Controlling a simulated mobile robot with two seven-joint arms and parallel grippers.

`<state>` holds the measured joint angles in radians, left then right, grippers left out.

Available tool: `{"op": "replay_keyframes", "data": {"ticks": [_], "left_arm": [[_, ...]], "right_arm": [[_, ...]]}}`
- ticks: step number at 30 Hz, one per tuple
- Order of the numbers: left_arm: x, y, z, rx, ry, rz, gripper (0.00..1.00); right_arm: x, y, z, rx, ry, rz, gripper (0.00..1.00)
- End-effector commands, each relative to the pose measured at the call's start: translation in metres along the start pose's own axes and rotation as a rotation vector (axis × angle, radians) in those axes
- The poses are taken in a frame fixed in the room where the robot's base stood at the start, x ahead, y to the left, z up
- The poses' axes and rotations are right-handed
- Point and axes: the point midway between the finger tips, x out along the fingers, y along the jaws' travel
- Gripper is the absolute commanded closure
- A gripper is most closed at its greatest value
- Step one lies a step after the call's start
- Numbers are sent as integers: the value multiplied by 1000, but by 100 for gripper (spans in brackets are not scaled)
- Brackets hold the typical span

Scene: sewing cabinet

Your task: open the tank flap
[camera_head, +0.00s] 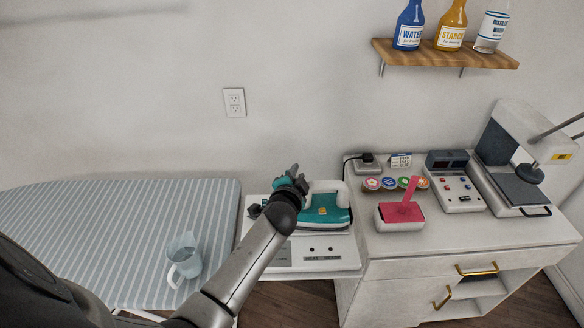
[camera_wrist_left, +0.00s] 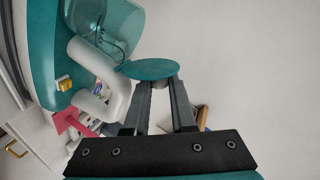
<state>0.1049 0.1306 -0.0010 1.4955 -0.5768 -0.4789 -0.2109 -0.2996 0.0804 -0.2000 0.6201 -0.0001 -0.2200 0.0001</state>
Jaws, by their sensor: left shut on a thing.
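The teal and white iron (camera_head: 325,212) stands on its white base (camera_head: 318,252) between the ironing board and the cabinet. In the left wrist view its white handle (camera_wrist_left: 97,73) and translucent teal tank (camera_wrist_left: 108,22) show on the left. The tank flap (camera_wrist_left: 150,69) is a teal oval plate beside the tank. My left gripper (camera_head: 291,178) is at the iron's left end. In the left wrist view the fingers (camera_wrist_left: 153,92) are shut on the flap. How far the flap stands from the tank opening is hard to tell. My right gripper is not in view.
A clear measuring jug (camera_head: 184,260) stands on the striped ironing board (camera_head: 105,235). The cabinet top (camera_head: 455,238) holds a white box with a pink piece (camera_head: 402,212), round colored discs (camera_head: 390,183) and a press machine (camera_head: 515,170). Bottles stand on a wall shelf (camera_head: 445,55).

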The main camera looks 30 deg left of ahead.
Motion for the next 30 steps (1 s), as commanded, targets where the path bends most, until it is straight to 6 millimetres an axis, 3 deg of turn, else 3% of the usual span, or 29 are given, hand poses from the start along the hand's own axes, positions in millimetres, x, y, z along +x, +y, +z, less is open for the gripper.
{"op": "replay_keyframes", "data": {"ticks": [15, 30], "left_arm": [[5, 9, -16, 351, -145, -1, 100], [6, 13, -18, 440, -181, -1, 100]], "right_arm": [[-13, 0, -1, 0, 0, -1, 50], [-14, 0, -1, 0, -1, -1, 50]]}}
